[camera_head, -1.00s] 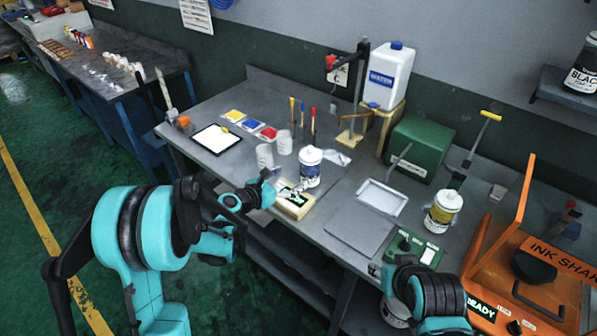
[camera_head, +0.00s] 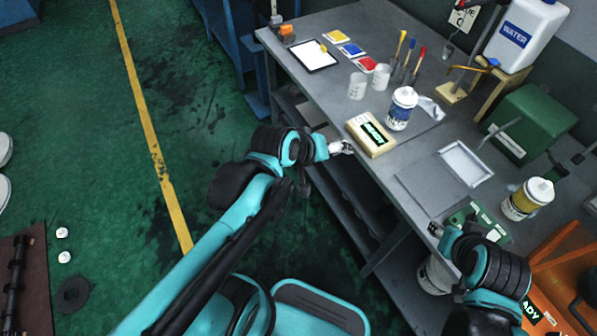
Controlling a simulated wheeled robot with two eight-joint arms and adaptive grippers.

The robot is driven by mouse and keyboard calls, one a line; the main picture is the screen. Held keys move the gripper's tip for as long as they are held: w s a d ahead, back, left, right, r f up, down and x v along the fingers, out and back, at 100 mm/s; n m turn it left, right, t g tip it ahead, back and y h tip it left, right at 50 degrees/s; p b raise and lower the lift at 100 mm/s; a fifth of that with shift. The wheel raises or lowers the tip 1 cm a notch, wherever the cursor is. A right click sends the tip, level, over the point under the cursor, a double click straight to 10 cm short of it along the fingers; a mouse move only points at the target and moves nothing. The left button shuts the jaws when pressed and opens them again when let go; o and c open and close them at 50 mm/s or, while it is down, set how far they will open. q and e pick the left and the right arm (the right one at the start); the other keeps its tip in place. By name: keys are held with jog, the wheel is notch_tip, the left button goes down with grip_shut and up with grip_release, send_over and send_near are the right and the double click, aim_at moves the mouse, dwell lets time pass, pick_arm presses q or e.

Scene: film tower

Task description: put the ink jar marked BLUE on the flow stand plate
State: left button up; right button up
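A white-lidded jar with a dark blue label (camera_head: 401,114) stands upright on the grey bench; its lettering is too small to read. A stand with a thin post and wooden base (camera_head: 452,92) is behind it to the right, near the water jug; I take it for the flow stand, and cannot make out its plate clearly. My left gripper (camera_head: 345,147) is at the bench's front edge, left of the wooden box and apart from the jar; its fingers are too small to read. My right gripper (camera_head: 434,228) is by the green device; its fingers are unclear.
A yellow-labelled jar (camera_head: 525,200) stands at right. A flat grey panel (camera_head: 427,190) lies in front of the tray.

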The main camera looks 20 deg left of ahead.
pick_arm(q)
jog(key=s+a+f+m+y, duration=0.1)
jog(key=s+a+m+y, duration=0.1)
jog(key=s+a+m, duration=0.2)
jog(key=s+m, duration=0.2)
jog(key=s, duration=0.1)
jog(key=shift+f+g, duration=0.15)
jog(key=shift+g, duration=0.15)
